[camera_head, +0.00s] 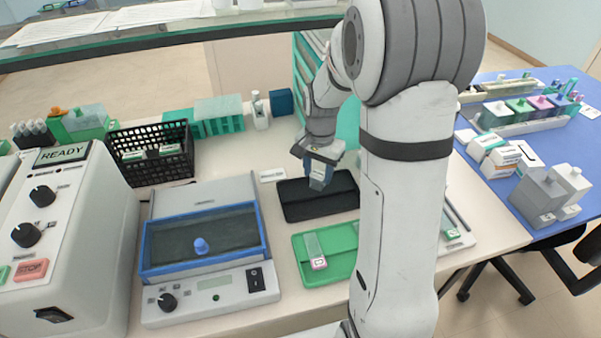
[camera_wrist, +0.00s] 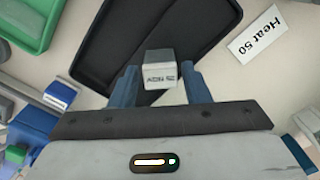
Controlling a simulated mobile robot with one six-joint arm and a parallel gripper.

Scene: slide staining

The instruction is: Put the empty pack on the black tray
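The black tray (camera_head: 292,205) lies flat on the bench, in front of the wall-side shelf. My gripper (camera_head: 318,184) points down over this tray. In the wrist view my gripper (camera_wrist: 160,80) has its two blue fingers apart, one on each side of a small grey-white pack (camera_wrist: 161,72) with printed text. Narrow gaps seem to show between the pack and the fingers. The pack is over the black tray (camera_wrist: 215,30), but whether it rests on it is hard to tell. In the head view the fingers largely hide the pack.
A green tray (camera_head: 338,275) with a slide-like item (camera_head: 315,250) lies nearer than the black tray. A blue-rimmed bath (camera_head: 202,240) stands to the left, with a black basket (camera_head: 150,170) behind it. A "Heat 50" card (camera_wrist: 257,35) lies beside the black tray.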

